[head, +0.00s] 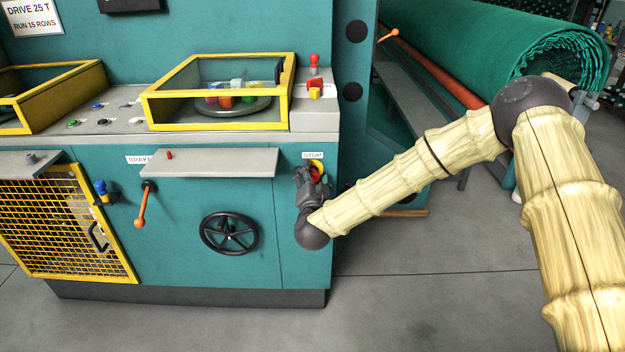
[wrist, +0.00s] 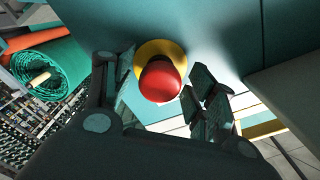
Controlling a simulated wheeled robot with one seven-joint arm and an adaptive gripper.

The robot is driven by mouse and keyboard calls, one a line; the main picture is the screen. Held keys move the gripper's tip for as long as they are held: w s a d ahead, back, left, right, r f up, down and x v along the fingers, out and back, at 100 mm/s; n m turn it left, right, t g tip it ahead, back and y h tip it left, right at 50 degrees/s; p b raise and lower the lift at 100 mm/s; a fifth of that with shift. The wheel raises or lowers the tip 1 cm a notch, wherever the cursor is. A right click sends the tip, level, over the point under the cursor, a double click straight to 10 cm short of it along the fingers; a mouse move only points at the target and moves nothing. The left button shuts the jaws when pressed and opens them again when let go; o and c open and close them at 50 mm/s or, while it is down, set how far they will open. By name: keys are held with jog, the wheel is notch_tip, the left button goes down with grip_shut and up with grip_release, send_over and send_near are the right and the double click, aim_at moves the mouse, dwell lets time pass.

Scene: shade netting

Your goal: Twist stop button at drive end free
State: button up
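The red stop button (wrist: 160,80) sits on a yellow round plate (wrist: 175,48) on the machine's teal front panel. In the head view the button (head: 317,172) shows under a white STOP label (head: 312,155), partly hidden by my gripper. My gripper (head: 312,178) is right in front of it. In the wrist view my gripper (wrist: 162,92) is open, with one finger left of the button and one right of it. A gap shows between the button and the left finger; the right finger is close to it, and I cannot tell whether it touches.
A grey shelf (head: 222,163) juts out left of the button. A black handwheel (head: 229,233) and an orange brake lever (head: 141,208) are lower left. A yellow-framed guard (head: 160,111) and a red knob (head: 314,62) are above. Open floor (head: 430,290) lies at the right.

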aim_at(313, 178)
jog(key=shift+s, duration=0.15)
jog(key=shift+s+p, duration=0.4)
jog(key=shift+s, duration=2)
jog(key=o, duration=0.6)
jog(key=shift+c, duration=0.2)
jog(key=s, duration=1.2)
jog(key=shift+f, duration=0.1)
